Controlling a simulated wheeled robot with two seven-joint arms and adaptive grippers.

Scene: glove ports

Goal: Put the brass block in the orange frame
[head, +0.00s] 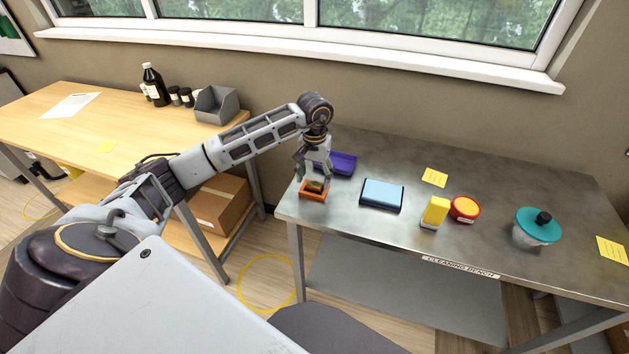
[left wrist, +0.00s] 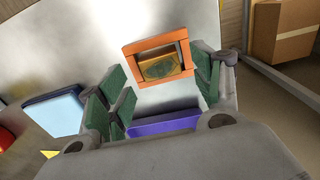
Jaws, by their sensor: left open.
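The orange frame (head: 313,196) lies near the left end of the metal bench; it also shows in the left wrist view (left wrist: 150,45). The brass block (left wrist: 160,67) appears within the frame's outline, toward its lower side in that view, with a gap to the upper bar. I cannot tell whether it rests flat at the bottom. My left gripper (head: 316,176) is just above the frame, pointing down. In the left wrist view its green-padded fingers (left wrist: 163,76) stand apart on either side of the block, not touching it. My right gripper is not in view.
A purple tray (head: 345,164) sits just behind the frame, and a blue pad (head: 382,194) lies to its right. Farther right are a yellow block (head: 435,212), a red-yellow round tin (head: 465,209) and a teal-lidded container (head: 538,226). The bench's left edge is close to the frame.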

